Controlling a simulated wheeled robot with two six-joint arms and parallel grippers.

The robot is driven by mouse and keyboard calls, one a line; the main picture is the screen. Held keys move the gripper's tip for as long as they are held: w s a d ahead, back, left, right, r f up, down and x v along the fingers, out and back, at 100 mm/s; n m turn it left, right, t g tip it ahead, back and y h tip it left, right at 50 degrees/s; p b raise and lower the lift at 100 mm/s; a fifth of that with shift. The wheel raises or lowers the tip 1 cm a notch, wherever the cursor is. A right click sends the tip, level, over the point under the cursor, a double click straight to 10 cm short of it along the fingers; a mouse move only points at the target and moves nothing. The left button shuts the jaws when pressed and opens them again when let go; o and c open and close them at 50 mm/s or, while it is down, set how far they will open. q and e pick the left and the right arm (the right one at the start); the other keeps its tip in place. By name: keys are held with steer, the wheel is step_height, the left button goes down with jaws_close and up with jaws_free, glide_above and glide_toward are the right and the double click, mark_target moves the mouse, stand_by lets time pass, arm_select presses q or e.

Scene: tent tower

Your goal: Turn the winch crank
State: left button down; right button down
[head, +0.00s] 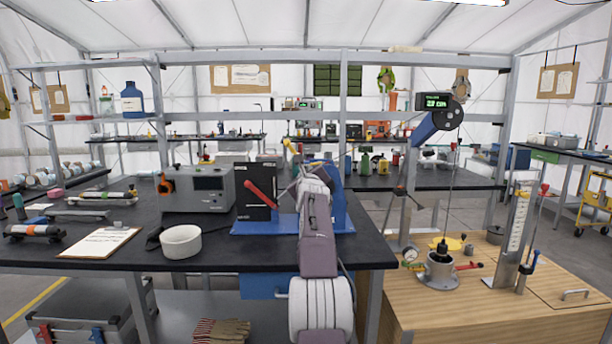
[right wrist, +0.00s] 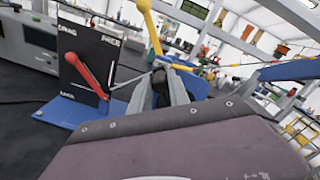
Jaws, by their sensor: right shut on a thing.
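The winch stands on a blue base plate (head: 265,229) at the right end of the dark bench. Its black panel (right wrist: 88,68) carries a red lever (head: 261,193) and DRAG, FREE and LOCK labels. The crank shows yellow parts (right wrist: 150,28), one with a round end pointing up. My right gripper (head: 309,170) reaches over the bench to the crank. In the right wrist view its grey fingers (right wrist: 160,82) are closed around a dark part of the crank, probably its grip. My arm hides much of the winch. My left gripper is not in view.
A grey instrument box (head: 197,189), white bowl (head: 181,242) and clipboard (head: 100,242) lie left on the bench. At right, a line runs from an overhead pulley (head: 447,114) beside a green display (head: 437,101) to a metal vessel (head: 440,271) on a wooden table (head: 490,318).

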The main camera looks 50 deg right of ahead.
steer(key=c, duration=1.3)
jaws_free()
steer(key=shift+f, duration=0.1)
steer(key=shift+o, duration=0.2)
steer(key=b+v, duration=0.3)
steer(key=v, duration=0.6)
steer(key=shift+b, duration=0.3)
